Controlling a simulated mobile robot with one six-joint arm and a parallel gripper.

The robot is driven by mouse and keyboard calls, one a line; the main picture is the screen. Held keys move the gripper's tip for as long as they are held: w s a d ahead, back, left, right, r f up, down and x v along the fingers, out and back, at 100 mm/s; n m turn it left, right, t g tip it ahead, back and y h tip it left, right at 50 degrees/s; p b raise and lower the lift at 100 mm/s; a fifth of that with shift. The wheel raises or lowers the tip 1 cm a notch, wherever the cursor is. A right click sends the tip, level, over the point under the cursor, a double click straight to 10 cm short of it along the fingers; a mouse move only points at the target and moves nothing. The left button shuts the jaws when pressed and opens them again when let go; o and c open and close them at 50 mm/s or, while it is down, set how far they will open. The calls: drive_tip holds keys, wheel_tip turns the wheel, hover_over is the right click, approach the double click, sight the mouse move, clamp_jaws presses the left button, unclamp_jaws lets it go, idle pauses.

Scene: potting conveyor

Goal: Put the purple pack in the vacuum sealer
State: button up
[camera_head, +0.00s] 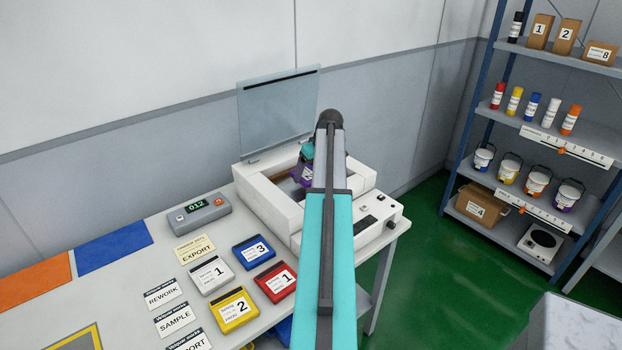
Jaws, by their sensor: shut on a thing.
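The vacuum sealer (262,208) is a white box at the right end of the bench. Its clear lid (279,108) stands open, tilted up at the back. My gripper (306,165) is over the sealer's open chamber, partly hidden behind my arm. It is shut on the purple pack (300,175), of which a small part with a white label shows. I cannot tell whether the pack touches the chamber floor.
Blue, white, yellow and red packs (234,303) lie on the bench left of my arm. A grey device with a green display (199,214) stands behind them. Paper labels (174,319) and blue and orange mats (113,247) are further left. A shelf rack (530,135) stands at right.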

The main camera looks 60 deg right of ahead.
drive_tip(key=shift+f+p, duration=0.7)
drive_tip(key=shift+f, duration=1.15)
drive_tip(key=shift+f, duration=0.2)
drive_tip(key=o, duration=1.1)
drive_tip(key=shift+r, duration=0.3)
drive_tip(key=shift+b+v, duration=1.7)
drive_tip(key=shift+v, duration=4.2)
